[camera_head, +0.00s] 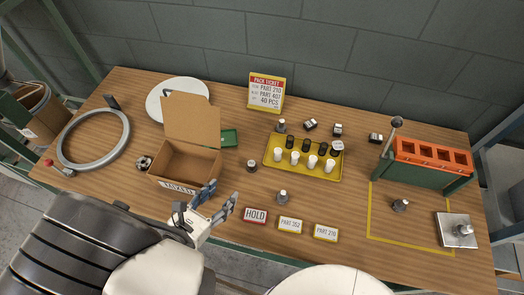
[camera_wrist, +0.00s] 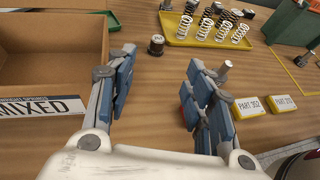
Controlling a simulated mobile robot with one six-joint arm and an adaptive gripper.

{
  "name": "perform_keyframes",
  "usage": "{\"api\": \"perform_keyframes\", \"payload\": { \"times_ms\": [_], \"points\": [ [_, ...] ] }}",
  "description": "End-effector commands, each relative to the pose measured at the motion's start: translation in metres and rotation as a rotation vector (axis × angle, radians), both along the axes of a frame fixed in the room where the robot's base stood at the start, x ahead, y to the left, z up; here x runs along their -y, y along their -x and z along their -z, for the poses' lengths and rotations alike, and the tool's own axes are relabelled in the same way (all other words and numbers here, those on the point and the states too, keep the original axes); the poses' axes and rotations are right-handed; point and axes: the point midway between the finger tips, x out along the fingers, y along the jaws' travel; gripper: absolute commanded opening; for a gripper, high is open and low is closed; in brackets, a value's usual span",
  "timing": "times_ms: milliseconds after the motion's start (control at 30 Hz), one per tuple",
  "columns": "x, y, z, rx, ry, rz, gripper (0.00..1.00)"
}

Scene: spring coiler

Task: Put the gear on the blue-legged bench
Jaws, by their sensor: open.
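My gripper (camera_head: 223,192) is open and empty above the front of the wooden worktable, just right of an open cardboard box. In the wrist view my gripper (camera_wrist: 160,62) has its two blue-padded fingers spread, with bare wood between them. I cannot clearly pick out a gear; a small dark, rounded metal part (camera_head: 143,162) left of the box may be it, but it is too small to tell.
The cardboard box (camera_head: 185,161) stands beside my gripper. A weighted part (camera_head: 252,167) is just ahead, and a yellow spring tray (camera_head: 268,163) lies beyond. HOLD (camera_head: 255,215) and part labels (camera_head: 290,225) lie to the right. A large ring (camera_head: 124,140) and orange-topped rack (camera_head: 432,155) occupy the ends.

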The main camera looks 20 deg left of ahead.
Motion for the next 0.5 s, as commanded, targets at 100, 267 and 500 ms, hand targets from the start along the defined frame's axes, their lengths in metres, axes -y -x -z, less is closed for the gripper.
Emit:
{"api": "perform_keyframes", "payload": {
  "times_ms": [100,267,500],
  "points": [
    [0.001,-0.009,0.01,0.004,0.014,-0.011,0.48],
    [0.007,-0.042,0.024,0.002,0.013,-0.006,0.48],
    [0.014,-0.087,0.042,0.001,0.012,-0.007,0.48]
  ]
}}
